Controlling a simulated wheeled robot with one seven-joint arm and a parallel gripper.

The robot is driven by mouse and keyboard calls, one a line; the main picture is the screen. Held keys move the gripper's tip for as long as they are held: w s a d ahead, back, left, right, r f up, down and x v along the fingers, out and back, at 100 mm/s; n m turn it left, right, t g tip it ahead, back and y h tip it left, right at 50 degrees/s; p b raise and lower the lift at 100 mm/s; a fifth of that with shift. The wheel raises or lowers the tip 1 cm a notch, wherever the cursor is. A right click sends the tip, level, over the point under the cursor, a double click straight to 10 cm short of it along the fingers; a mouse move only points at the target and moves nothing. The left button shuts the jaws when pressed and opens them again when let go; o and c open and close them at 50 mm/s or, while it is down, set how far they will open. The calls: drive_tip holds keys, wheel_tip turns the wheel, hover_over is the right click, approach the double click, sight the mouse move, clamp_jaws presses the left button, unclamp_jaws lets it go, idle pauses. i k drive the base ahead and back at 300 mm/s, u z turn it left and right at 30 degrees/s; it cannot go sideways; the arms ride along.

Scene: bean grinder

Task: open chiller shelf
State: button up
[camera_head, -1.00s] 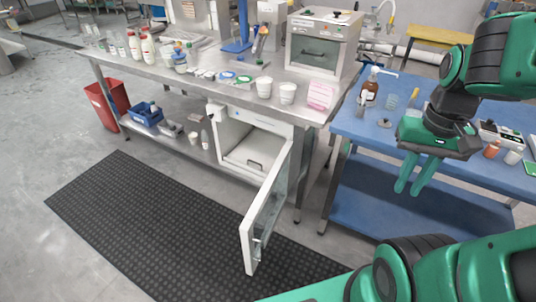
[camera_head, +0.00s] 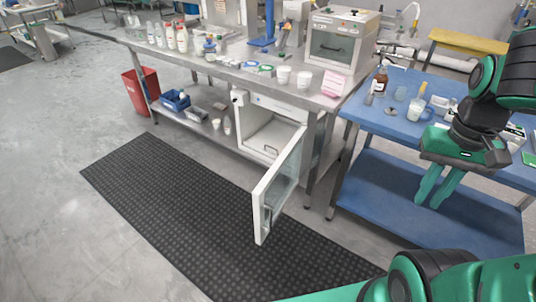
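The chiller (camera_head: 266,101) is a white cabinet under the steel workbench, near the middle of the view. Its glass-fronted door (camera_head: 280,182) stands wide open, swung out toward me over the black mat. Inside, low down, a white shelf or drawer front (camera_head: 268,146) with a small dark handle shows; the door hides part of the interior's right side. My gripper (camera_head: 433,204) hangs at the right, in front of the blue table, far from the chiller. Its two green fingers point down, with a narrow gap between them and nothing held.
The steel workbench (camera_head: 222,72) carries bottles, cups and a small oven (camera_head: 336,44). A blue table (camera_head: 398,122) stands at the right. A red bin (camera_head: 141,91) and a blue crate (camera_head: 175,101) are at the left. The black mat (camera_head: 185,200) lies clear in front.

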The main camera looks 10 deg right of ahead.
sight(272, 139)
drive_tip(key=u, duration=1.65)
drive_tip(key=i, duration=3.3)
drive_tip(key=z, duration=2.7)
